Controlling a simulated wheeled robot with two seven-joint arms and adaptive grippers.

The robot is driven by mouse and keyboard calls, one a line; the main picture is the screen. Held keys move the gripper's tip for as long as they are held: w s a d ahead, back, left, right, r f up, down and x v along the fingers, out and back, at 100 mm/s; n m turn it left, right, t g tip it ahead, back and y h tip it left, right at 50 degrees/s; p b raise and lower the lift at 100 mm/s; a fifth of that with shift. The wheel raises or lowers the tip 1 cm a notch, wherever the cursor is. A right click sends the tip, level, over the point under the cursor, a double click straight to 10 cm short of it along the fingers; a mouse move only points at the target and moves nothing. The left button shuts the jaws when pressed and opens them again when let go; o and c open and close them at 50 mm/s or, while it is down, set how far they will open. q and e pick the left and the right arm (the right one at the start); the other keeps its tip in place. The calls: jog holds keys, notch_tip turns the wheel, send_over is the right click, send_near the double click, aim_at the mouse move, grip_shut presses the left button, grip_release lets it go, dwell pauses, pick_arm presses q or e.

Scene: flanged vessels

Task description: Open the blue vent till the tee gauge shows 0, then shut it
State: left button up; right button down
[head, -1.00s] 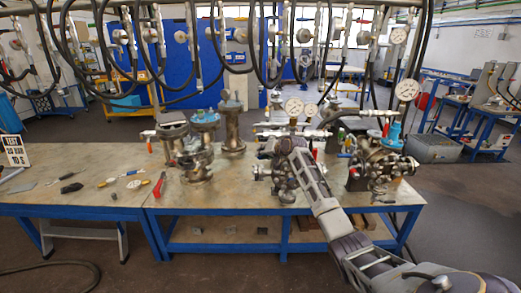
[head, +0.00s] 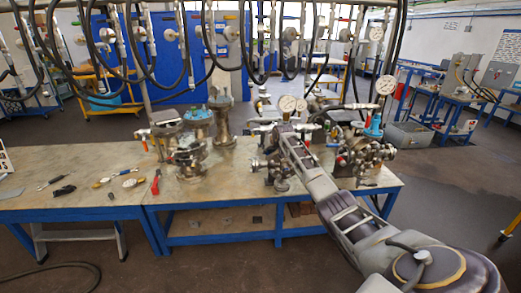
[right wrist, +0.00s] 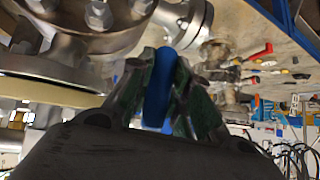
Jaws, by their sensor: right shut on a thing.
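My right gripper (right wrist: 166,68) is shut on a blue handle (right wrist: 159,92), which stands upright between its greenish finger pads in the right wrist view. I take this handle as the blue vent; it is too hidden behind my arm in the head view to tell its angle. My right arm reaches to the middle vessel (head: 271,165) on the bench. My left gripper is not in view.
More flanged vessels (head: 192,160) stand left of the middle. A red-handled tool (head: 156,184) and small items lie on the left. Hoses hang overhead.

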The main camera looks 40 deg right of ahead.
jog(key=shift+s+d, duration=0.15)
jog(key=shift+d, duration=0.1)
jog(key=shift+h, duration=0.3)
jog(key=c, duration=1.3)
grip_release()
jog(key=shift+s+r, duration=0.15)
jog(key=v, duration=1.1)
jog(key=shift+r, duration=0.3)
jog(key=shift+s+a, duration=0.1)
